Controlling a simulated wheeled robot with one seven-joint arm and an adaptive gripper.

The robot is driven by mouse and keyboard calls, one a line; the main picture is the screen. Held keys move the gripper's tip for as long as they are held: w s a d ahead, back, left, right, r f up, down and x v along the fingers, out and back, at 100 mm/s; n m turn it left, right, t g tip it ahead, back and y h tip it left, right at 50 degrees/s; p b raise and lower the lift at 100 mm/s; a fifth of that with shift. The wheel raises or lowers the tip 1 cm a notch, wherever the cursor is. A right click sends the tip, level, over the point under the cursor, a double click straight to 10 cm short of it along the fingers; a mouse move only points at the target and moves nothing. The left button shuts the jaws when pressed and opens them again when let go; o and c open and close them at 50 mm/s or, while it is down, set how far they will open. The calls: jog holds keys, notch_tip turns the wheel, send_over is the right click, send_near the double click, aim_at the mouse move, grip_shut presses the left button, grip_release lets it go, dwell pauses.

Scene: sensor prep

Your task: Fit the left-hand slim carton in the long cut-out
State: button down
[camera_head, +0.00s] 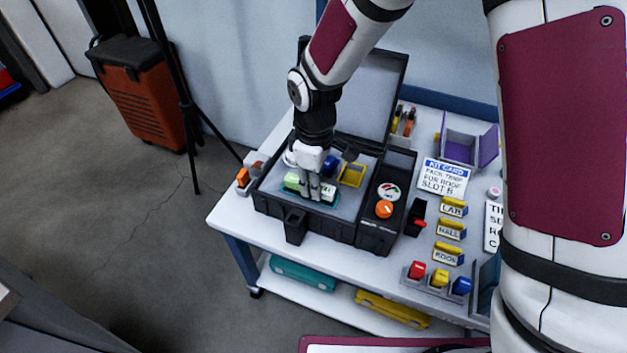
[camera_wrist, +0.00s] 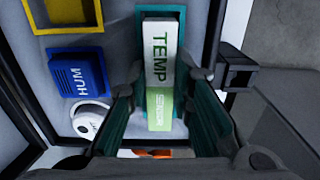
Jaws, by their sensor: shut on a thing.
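A slim white and green carton (camera_wrist: 159,62) marked TEMP is between the two fingers of my gripper (camera_wrist: 160,112), which is shut on it. The carton also shows in the head view (camera_head: 294,183), partly hidden by the fingers. The long cut-out has a teal rim (camera_wrist: 206,40) and lies in the grey insert of the black case. The carton is over or within this rim, lined up lengthwise with it. I cannot tell how deep it sits. In the head view my gripper (camera_head: 309,193) points down into the case.
A blue HUM block (camera_wrist: 77,75), a white round part (camera_wrist: 88,118) and a yellow-rimmed cut-out (camera_head: 352,174) lie beside the carton. The case's open lid (camera_head: 370,95) stands behind. A side box with an orange knob (camera_head: 384,209) adjoins it. Labelled blocks and a kit card (camera_head: 444,178) stand right.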

jog(key=shift+f, duration=0.55)
dwell(2.0)
jog(key=c, duration=1.1)
grip_release()
jog(key=shift+r+p, duration=2.6)
jog(key=shift+r, duration=0.95)
